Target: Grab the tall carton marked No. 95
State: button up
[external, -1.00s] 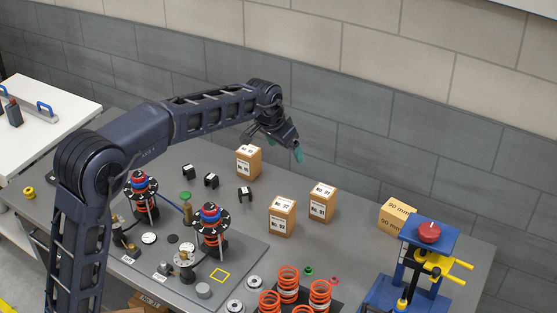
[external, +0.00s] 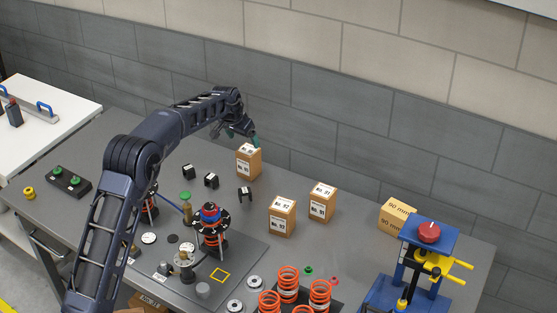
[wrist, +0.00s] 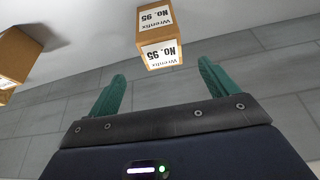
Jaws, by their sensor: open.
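The tall tan carton marked No. 95 (wrist: 158,35) shows upside down at the top of the wrist view, with white labels on two faces. It stands upright on the grey bench in the external view (external: 249,163), at the back, left of the other cartons. My gripper (wrist: 161,70) is open and empty, its two teal fingers spread. In the wrist view the carton appears beyond and between the fingertips. In the external view my gripper (external: 244,138) is by the carton's top; I cannot tell the exact gap.
Two similar cartons, No. 92 (external: 282,217) and No. 91 (external: 323,203), stand to the right. Small black blocks (external: 211,181) lie in front. A 90 mm box (external: 397,214) and a blue press (external: 420,262) are farther right. A grey wall (external: 330,150) rises behind.

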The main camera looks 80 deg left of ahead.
aim_at(247, 150)
jog(key=x, duration=1)
jog(key=shift+a+f, duration=0.1)
jog(key=shift+a, duration=0.05)
jog(key=c, duration=1.3)
